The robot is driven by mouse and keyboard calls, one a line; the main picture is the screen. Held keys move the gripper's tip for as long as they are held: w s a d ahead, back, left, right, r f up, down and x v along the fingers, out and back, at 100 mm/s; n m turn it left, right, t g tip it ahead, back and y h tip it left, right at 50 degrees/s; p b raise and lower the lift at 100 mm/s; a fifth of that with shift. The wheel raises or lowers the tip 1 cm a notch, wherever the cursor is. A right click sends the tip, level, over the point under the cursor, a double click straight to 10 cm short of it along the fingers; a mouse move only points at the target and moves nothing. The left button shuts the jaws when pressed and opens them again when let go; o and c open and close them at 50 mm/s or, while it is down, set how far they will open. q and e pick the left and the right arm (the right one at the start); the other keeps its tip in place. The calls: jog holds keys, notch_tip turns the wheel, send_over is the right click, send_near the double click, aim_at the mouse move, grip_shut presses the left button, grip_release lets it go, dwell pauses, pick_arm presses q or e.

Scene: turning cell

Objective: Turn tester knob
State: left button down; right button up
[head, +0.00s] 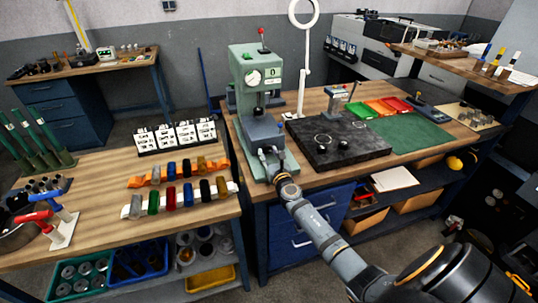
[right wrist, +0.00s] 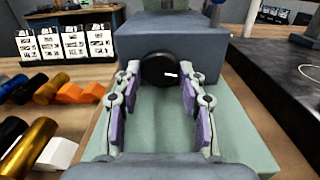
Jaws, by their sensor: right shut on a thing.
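The tester is a green bench machine (head: 241,75) with a round dial and a red-tipped lever on top, standing on the wooden bench. A blue-grey block (head: 262,131) sits on its base. The block (right wrist: 205,45) fills the upper middle of the right wrist view. The tester knob (right wrist: 157,71) is round and black with a white mark, on the block's front face. My right gripper (right wrist: 160,85) has its purple-padded fingers on either side of the knob, shut on it. In the head view my right gripper (head: 272,162) hides the knob. My left gripper is not in view.
A dark stone plate (head: 365,148) and a green mat (head: 410,132) lie right of the tester. A white ring lamp stand (head: 303,75) rises behind. Several white label cards (head: 178,135) and rows of coloured cylinders (head: 180,195) are on the left table.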

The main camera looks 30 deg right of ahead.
jog(key=m, duration=0.3)
jog(key=o, duration=1.1)
jog(key=v, duration=1.2)
